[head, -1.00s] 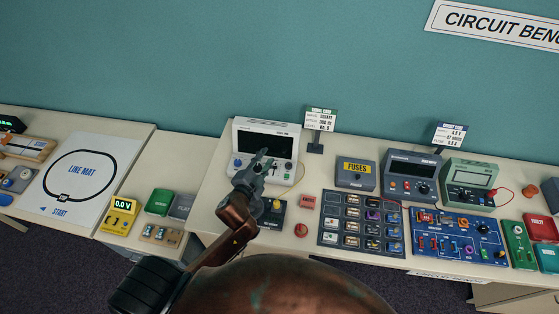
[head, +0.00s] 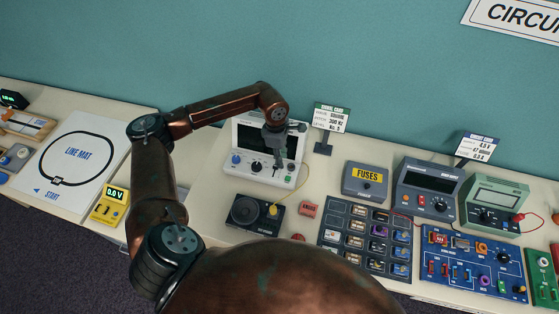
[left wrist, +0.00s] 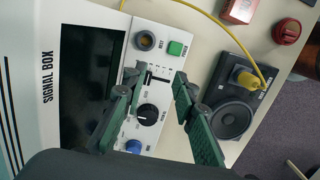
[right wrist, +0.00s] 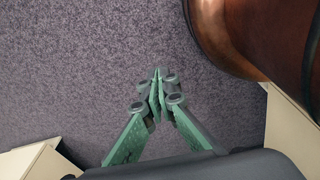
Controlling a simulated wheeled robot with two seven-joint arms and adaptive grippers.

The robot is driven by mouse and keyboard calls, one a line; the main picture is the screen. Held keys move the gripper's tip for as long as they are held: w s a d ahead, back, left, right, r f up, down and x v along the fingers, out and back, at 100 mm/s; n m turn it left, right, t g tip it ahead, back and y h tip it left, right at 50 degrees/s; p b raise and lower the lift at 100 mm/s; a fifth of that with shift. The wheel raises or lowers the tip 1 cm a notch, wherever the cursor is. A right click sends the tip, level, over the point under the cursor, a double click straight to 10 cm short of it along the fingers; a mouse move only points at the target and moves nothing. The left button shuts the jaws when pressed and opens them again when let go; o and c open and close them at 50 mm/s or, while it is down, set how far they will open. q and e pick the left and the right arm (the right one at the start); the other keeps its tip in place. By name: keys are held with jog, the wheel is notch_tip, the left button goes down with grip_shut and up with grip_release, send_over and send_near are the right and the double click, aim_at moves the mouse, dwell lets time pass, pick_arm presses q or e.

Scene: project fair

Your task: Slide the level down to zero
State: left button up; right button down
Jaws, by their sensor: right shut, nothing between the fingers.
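The signal box (head: 241,138) is a white unit with a dark screen and a sloped control panel. In the left wrist view its panel shows a slider (left wrist: 158,76) in a dark slot, a black knob (left wrist: 148,115), a blue knob (left wrist: 133,146), a green button (left wrist: 175,48) and a round yellow-centred socket (left wrist: 146,40). My left gripper (head: 277,163) hangs in front of the box, pointing down at the panel. Its fingers (left wrist: 150,86) are open, one on each side of the slider and black knob, with nothing held. My right gripper (right wrist: 157,88) is shut and empty above the carpet.
A black speaker unit (head: 244,211) with a yellow plug and cable sits before the box. A red block (head: 309,209) and round red piece lie to its right. A sign stand (head: 324,148), fuses box (head: 366,180) and component tray (head: 340,245) stand further right.

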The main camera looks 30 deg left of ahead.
aim_at(275, 166)
pick_arm(q)
jog(key=a, duration=0.1)
jog(key=a+y, duration=0.1)
jog(key=shift+w+a+r, duration=0.15)
jog(key=shift+a+r, duration=0.05)
jog(key=shift+a, duration=0.1)
jog(key=shift+a+f, duration=0.1)
jog(key=shift+a, duration=0.25)
notch_tip(275, 166, down, 7)
jog(key=shift+w+d+f+p, duration=0.1)
jog(key=shift+d+f+p, duration=0.1)
jog(key=shift+p, duration=0.5)
jog(key=shift+c, duration=0.4)
grip_shut()
